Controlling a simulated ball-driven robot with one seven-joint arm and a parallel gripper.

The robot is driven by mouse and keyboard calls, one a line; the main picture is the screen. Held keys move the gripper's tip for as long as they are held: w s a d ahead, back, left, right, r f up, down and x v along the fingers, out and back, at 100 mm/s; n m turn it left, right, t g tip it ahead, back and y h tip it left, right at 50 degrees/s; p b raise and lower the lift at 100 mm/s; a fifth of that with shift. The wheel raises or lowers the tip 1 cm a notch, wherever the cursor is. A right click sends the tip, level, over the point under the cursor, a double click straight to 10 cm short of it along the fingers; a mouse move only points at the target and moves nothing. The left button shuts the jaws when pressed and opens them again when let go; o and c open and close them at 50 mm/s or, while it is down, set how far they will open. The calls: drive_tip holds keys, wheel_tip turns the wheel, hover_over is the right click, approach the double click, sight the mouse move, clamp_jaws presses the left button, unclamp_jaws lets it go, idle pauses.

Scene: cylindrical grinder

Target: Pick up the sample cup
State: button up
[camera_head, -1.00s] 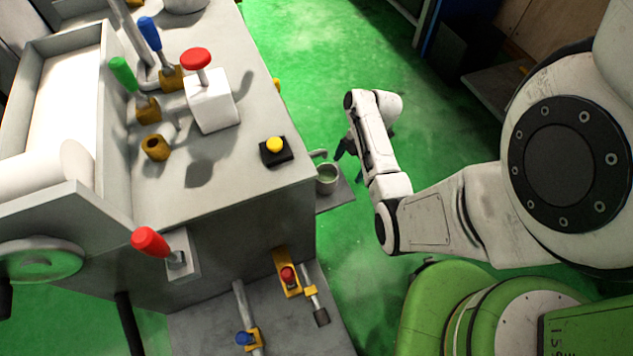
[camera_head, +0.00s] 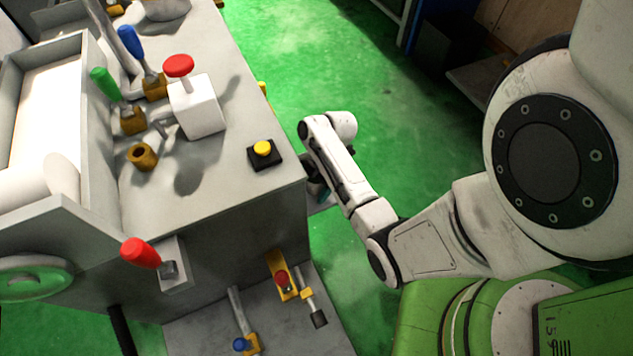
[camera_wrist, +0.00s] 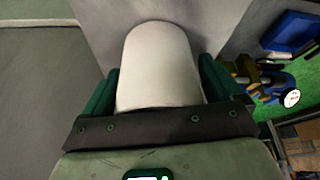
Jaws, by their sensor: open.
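The sample cup (camera_wrist: 160,85) appears in the wrist view as a pale, rounded cylinder between the two dark green fingers of my gripper (camera_wrist: 159,70). The fingers are open, one on each side of the cup. I cannot tell whether either finger touches it. In the head view my gripper (camera_head: 318,190) is low beside the machine's right side, mostly hidden by my forearm and the machine edge. The cup cannot be made out there. Only a sliver of the small grey shelf (camera_head: 322,208) shows.
The grey grinder (camera_head: 225,180) fills the left of the head view, its side wall close to my gripper. On top are a red knob (camera_head: 179,65), a yellow button (camera_head: 263,148) and levers. Green floor (camera_head: 335,80) lies open behind my arm.

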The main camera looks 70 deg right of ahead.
drive_tip(key=c, duration=1.1)
drive_tip(key=shift+d+r, duration=0.15)
